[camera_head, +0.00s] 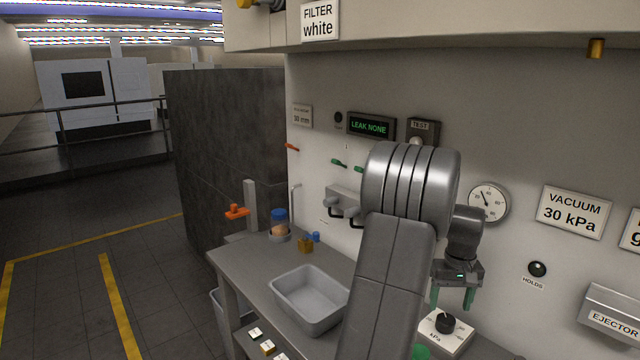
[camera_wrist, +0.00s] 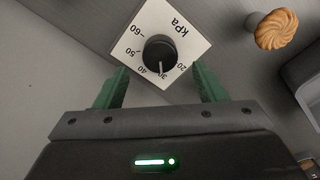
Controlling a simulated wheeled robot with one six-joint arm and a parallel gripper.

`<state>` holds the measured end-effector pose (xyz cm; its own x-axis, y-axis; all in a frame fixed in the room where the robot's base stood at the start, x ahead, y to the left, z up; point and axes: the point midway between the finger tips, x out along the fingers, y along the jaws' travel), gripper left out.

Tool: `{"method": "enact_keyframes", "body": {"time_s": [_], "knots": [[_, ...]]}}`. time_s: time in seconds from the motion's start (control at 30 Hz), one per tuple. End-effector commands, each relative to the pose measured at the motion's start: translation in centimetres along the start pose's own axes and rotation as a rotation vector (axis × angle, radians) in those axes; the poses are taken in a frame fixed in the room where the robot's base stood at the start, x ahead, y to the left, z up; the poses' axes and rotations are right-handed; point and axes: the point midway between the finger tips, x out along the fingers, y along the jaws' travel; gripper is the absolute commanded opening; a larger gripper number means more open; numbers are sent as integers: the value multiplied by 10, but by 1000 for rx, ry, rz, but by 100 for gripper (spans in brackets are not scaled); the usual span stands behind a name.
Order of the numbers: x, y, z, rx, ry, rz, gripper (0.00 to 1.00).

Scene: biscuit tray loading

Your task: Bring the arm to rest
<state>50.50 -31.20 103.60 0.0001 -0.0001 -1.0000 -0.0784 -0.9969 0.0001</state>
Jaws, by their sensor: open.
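My gripper (camera_head: 453,298) hangs at the end of my bent arm, fingers pointing down, near the wall panel. Its two green fingers are apart with nothing between them. Below it sits a kPa dial plate (camera_head: 446,330) with a black knob. In the wrist view my gripper (camera_wrist: 159,88) shows open, with the black knob (camera_wrist: 160,54) just ahead of the fingertips; I cannot tell whether they touch its plate. The knob's pointer is near 30. My arm hides part of the counter and wall in the head view.
A grey bin (camera_head: 311,297) stands on the counter (camera_head: 245,262) left of my arm. A blue-lidded jar (camera_head: 279,222) is farther back. A round biscuit (camera_wrist: 276,29) lies right of the dial in the wrist view. An ejector box (camera_head: 612,312) juts from the wall. Open floor lies left.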

Motion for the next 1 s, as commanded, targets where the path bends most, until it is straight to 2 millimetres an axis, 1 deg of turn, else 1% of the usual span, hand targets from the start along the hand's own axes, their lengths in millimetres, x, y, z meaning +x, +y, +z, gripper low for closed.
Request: {"method": "enact_keyframes", "body": {"time_s": [0.03, 0.1, 0.3, 0.37, 1.0], "knots": [[10, 0, 1, 0, -4, -2, 64], [25, 0, 1, 0, -5, -2, 64], [61, 0, 1, 10, -2, -1, 64], [58, 0, 0, 65, 1, 0, 64], [57, -1, 0, 596, -1, 0, 64]]}}
